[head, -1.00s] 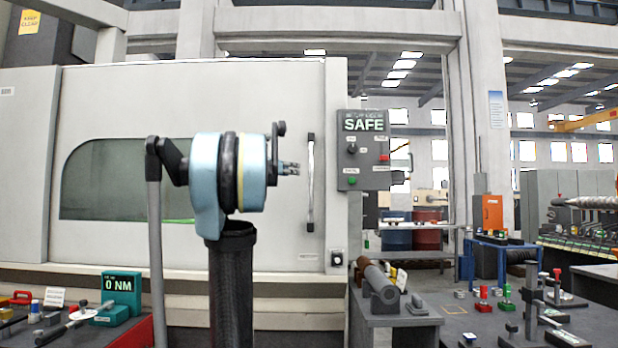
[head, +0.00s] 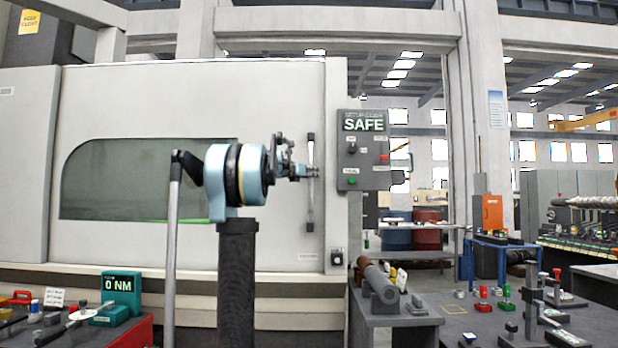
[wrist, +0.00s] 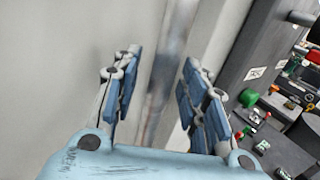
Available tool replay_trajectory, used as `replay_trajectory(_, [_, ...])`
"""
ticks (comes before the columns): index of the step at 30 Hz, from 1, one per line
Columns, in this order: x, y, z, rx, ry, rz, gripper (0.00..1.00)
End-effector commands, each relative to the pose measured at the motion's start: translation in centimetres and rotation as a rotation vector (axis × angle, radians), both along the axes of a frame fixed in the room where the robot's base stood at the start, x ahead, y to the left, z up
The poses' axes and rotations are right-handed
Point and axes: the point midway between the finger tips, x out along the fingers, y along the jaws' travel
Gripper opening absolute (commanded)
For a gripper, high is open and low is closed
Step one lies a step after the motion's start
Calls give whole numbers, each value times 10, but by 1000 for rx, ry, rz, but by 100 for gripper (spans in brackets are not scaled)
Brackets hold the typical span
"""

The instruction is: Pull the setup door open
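The setup door (head: 200,100) is a large pale grey panel with a dark window (head: 130,190) at its left; its right edge lies against the machine frame. Its handle (head: 310,205) is a vertical metal bar near that edge. My gripper (head: 306,171) is at the handle's mid-height in the head view. In the wrist view my gripper (wrist: 162,65) is open, with blue-padded fingers apart, and the blurred handle (wrist: 172,45) shows in the gap between them. I see no finger closed on the bar; how deep the bar sits between them is unclear.
A control box (head: 363,155) reading SAFE, with red and green buttons, hangs just right of the handle. A grey bench (head: 400,322) with cylinders stands lower right.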

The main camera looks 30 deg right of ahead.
Motion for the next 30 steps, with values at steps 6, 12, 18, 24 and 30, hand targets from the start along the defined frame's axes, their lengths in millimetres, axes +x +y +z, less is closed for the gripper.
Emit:
replay_trajectory(6, [2,-5,0,0,0,0,40])
replay_trajectory(12, [2,-5,0,0,0,0,37])
replay_trajectory(18, [2,-5,0,0,0,0,0])
replay_trajectory(24, [3,-5,0,0,0,0,0])
replay_trajectory(30, [1,-8,0,0,0,-18,0])
